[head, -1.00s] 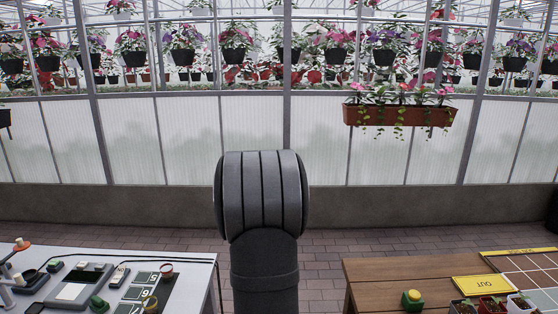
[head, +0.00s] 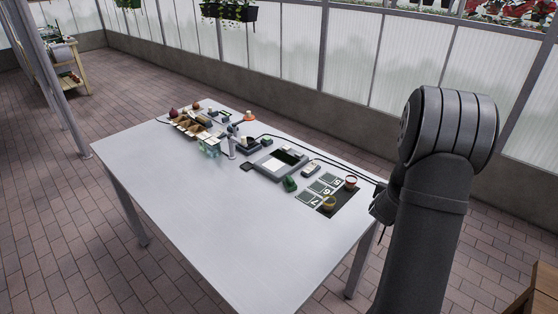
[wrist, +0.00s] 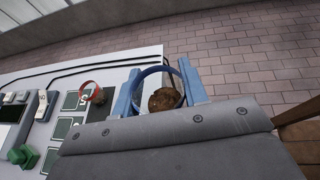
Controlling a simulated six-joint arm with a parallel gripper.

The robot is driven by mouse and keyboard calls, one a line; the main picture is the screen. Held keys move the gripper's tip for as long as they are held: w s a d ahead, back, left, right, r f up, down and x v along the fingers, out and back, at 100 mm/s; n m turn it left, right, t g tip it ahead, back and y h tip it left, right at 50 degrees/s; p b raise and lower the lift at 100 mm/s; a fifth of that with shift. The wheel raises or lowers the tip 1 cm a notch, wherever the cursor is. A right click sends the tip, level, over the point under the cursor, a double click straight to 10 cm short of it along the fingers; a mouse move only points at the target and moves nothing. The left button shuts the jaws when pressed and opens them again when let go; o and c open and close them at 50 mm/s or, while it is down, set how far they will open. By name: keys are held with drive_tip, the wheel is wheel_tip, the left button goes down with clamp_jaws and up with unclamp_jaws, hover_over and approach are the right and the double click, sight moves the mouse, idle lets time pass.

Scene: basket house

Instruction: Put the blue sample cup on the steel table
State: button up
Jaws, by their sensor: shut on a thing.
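My gripper (wrist: 160,92) is shut on the blue sample cup, with one finger on each side. The cup's blue rim (wrist: 158,70) and brown soil show in the wrist view. The cup is past the edge of the steel table (wrist: 40,83), over the brick floor side. In the head view the steel table (head: 200,235) stands at the centre left, and my arm hides the held cup.
A red-rimmed cup (head: 351,181) and a yellow-rimmed cup (head: 329,203) stand near numbered cards on the table's right end. A scale (head: 278,163), a green object (head: 290,184) and a crate (head: 190,125) stand further back. The table's front and left are clear.

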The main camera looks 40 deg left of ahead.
sight(353, 203)
drive_tip(key=s+a+f+n+g+y, duration=0.1)
drive_tip(key=a+f+n+y, duration=0.2)
drive_tip(key=a, duration=1)
drive_tip(key=shift+y, duration=0.3)
drive_tip(key=shift+s+f, duration=0.15)
drive_tip(key=shift+f, duration=3.6)
drive_tip(key=shift+f, duration=0.15)
drive_tip(key=o, duration=1)
drive_tip(key=shift+o, duration=0.2)
drive_tip(key=shift+r, duration=0.2)
drive_tip(key=v, duration=1.2)
drive_tip(key=shift+a, duration=0.1)
